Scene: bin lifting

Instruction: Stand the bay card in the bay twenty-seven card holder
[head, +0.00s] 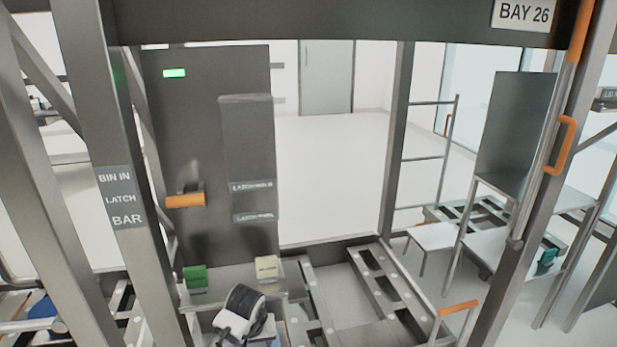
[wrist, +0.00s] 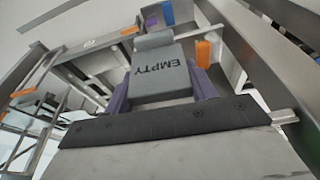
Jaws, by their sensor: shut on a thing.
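A grey card (wrist: 165,72) marked "EMPTY" sits between the two purple fingers of my gripper (wrist: 162,92) in the wrist view. My gripper is shut on it, and the lettering appears tilted there. In the head view the black and white end of my arm (head: 241,312) is low in the middle, over a grey ledge or bin. The card cannot be made out in the head view. No holder marked bay twenty-seven can be read in either view; the only bay sign I can read is "BAY 26" (head: 524,13), at the top right.
A dark panel (head: 205,130) with an orange handle (head: 186,201) stands left of centre. A post sign (head: 121,197) reads "BIN IN LATCH BAR". A green block (head: 195,277) and a beige block (head: 267,268) stand near my arm's end. Rack posts flank both sides; open floor lies behind.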

